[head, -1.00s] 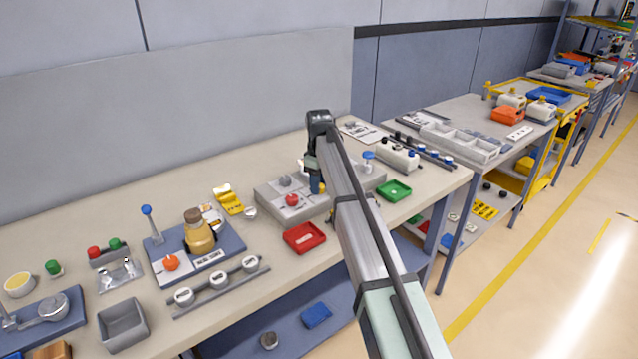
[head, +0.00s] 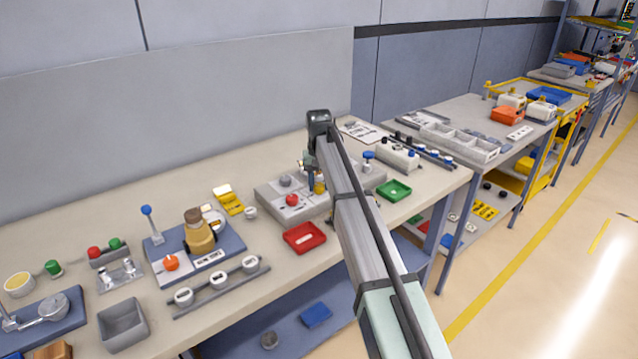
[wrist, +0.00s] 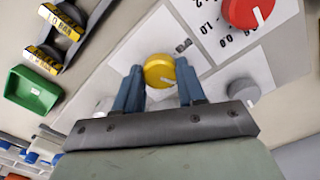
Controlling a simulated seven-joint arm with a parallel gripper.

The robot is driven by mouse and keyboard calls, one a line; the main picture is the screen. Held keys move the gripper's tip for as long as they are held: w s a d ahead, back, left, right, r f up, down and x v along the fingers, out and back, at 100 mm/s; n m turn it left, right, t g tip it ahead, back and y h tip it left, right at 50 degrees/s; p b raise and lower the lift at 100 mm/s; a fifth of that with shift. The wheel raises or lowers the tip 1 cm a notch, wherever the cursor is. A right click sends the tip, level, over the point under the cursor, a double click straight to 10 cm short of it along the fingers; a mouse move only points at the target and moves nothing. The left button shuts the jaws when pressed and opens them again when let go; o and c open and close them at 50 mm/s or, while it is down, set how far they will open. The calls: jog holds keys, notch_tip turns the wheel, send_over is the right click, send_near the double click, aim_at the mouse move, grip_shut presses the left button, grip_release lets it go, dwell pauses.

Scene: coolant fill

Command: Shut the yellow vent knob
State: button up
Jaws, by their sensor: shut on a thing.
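The yellow vent knob (wrist: 159,71) is in the wrist view, a round cap with a pale pointer line on its face. It sits on a light grey panel with printed markings. My gripper (wrist: 160,78) has its two blue fingers on either side of the knob, shut on it. In the head view the yellow knob (head: 319,186) shows small beside the arm, on the grey fixture (head: 268,200). The gripper is largely hidden behind my arm there.
A red knob (wrist: 248,10) and a grey knob (wrist: 243,91) stand close to the right in the wrist view. A green tray (wrist: 34,90) lies at left. In the head view a red tray (head: 304,238) lies in front of the fixture.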

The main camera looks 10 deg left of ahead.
aim_at(319, 185)
jog(key=shift+m, duration=2.1)
jog(key=o, duration=1.1)
jog(key=shift+c, duration=0.2)
jog(key=shift+r, duration=0.15)
notch_tip(319, 185, up, 14)
jog(key=shift+f, duration=0.2)
